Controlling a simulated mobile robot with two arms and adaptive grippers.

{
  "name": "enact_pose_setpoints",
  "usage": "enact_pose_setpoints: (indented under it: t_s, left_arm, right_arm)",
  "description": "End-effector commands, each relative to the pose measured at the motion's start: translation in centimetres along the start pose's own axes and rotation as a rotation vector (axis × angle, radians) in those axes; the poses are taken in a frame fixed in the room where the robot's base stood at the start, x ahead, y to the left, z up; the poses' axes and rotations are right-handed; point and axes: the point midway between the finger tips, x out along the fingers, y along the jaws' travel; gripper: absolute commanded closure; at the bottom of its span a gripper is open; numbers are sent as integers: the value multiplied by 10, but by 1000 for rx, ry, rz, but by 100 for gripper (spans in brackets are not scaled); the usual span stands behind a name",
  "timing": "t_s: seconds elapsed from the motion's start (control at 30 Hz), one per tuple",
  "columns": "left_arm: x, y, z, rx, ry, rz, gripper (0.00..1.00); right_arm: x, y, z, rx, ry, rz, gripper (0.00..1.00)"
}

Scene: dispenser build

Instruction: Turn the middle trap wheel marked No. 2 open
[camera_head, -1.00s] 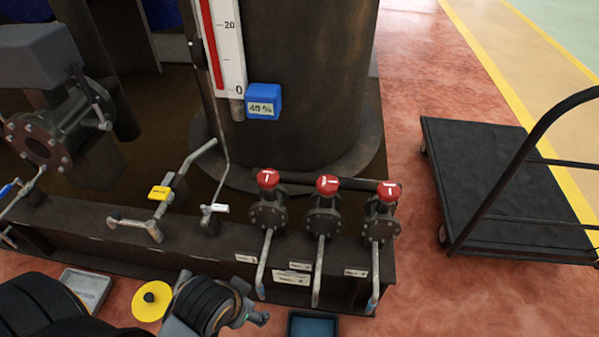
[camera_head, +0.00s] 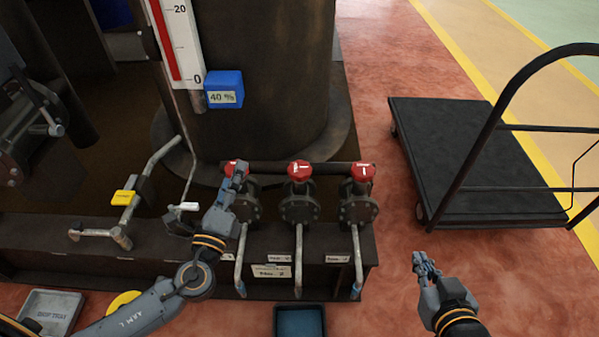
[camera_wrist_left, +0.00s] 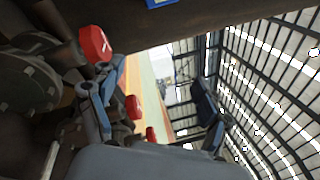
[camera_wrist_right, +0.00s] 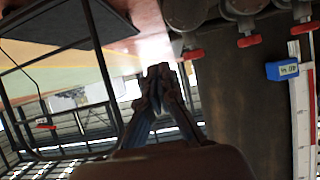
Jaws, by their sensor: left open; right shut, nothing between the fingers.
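Three trap valves with red wheels stand in a row on the dark beam. The middle red wheel (camera_head: 299,171) sits upright on its flanged valve (camera_head: 300,207), with a white mark on its top. It appears to be the middle of the three red shapes in the left wrist view (camera_wrist_left: 134,107) and the right wrist view (camera_wrist_right: 249,41). My left gripper (camera_head: 238,178) is open at the left red wheel (camera_head: 231,167), partly covering it; contact cannot be told. It is left of the middle wheel. My right gripper (camera_head: 420,262) is shut and empty, right of the valves over the floor.
The right red wheel (camera_head: 363,172) stands beside the middle one. A pipe (camera_head: 335,167) runs behind the wheels. A yellow-tagged lever (camera_head: 124,197) is at left, a black cart (camera_head: 470,165) at right.

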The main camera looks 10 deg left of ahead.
Motion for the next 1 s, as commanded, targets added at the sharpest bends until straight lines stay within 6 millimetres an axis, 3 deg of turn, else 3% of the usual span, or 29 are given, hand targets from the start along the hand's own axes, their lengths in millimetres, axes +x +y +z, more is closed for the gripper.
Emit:
enact_pose_setpoints:
  t_s: [0.1, 0.2, 0.37, 0.57, 0.83, 1.0]
  left_arm:
    - [5, -2, -34, 377, 160, -193, 22]
    - [2, 9, -57, 643, 272, -308, 22]
    - [-4, 30, -76, 904, 381, -405, 22]
    - [2, 35, -85, 971, 407, -428, 22]
    - [46, 24, -110, 964, 402, -428, 22]
    - [76, 20, -129, 965, 403, -427, 22]
  right_arm:
    - [5, -4, -24, 0, 138, -9, 100]
    - [4, -6, -42, 0, 233, -14, 100]
    - [1, -8, -59, 1, 323, -19, 100]
    - [0, -9, -64, 1, 348, -21, 100]
    - [-1, -10, -68, 1, 372, -22, 100]
    - [-4, -12, -81, 3, 447, -27, 100]
